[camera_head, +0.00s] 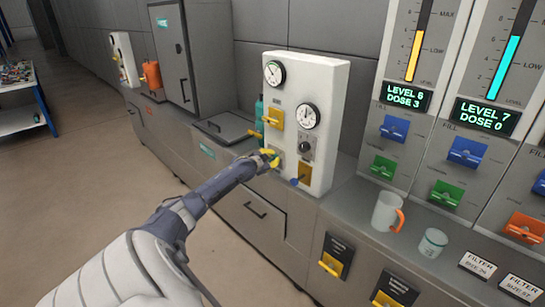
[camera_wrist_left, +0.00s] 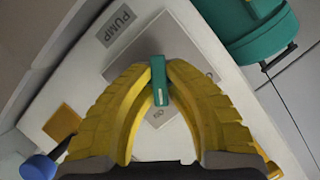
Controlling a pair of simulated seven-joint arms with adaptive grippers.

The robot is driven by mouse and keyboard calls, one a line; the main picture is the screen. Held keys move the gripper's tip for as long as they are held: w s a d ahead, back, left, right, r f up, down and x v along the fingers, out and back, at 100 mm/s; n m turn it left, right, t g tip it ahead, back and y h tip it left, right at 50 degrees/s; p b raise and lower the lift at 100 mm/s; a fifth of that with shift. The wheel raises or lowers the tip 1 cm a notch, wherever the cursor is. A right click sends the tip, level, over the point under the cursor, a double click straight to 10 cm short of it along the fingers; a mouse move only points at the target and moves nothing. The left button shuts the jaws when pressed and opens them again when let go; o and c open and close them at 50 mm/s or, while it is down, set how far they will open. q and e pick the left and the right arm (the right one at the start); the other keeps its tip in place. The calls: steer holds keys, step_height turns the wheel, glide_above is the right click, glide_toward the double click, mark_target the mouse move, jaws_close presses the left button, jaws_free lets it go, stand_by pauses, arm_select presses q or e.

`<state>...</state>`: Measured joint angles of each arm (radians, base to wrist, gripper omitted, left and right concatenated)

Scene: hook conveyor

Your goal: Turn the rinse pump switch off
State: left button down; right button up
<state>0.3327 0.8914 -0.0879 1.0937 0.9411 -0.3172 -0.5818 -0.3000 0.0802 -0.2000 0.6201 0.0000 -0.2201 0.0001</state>
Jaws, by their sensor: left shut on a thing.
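The pump switch has a green lever (camera_wrist_left: 158,80) with a light mark on it, on a grey plate (camera_wrist_left: 185,50) beside a PUMP label (camera_wrist_left: 118,24). My left gripper (camera_wrist_left: 158,90) has its yellow fingers closed around this lever. Other small labels on the plate are partly covered by the fingers. In the head view my left gripper (camera_head: 270,158) is at the lower left of the white panel (camera_head: 331,90), and the lever is hidden behind it. My right gripper is not in view.
The panel carries two gauges (camera_head: 308,115), a dark knob (camera_head: 305,148), and yellow parts (camera_head: 304,171). A blue knob (camera_wrist_left: 38,167) and a green bottle (camera_wrist_left: 262,35) are near the gripper. A mug (camera_head: 387,211) and a cup (camera_head: 432,242) stand on the counter to the right.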

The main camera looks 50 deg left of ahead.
arm_select(q)
steer(key=shift+a+r+n+h, duration=0.15)
steer(key=shift+n+h, duration=0.45)
steer(key=shift+n, duration=0.4)
steer(key=n+h, duration=0.2)
steer(key=n, duration=0.1)
steer(key=shift+n+h, duration=1)
steer(key=shift+n, duration=0.2)
steer(key=shift+a+n+t+h, duration=0.1)
steer(key=shift+n+t+h, duration=0.2)
steer(key=shift+n+h, duration=0.65)
steer(key=shift+n, duration=0.45)
steer(key=c, duration=1.4)
jaws_free()
steer(key=shift+c, duration=0.2)
steer(key=shift+o, duration=0.2)
steer(key=shift+s+a, duration=0.2)
steer(key=shift+s, duration=0.45)
steer(key=v, duration=1)
steer(key=shift+s, duration=0.2)
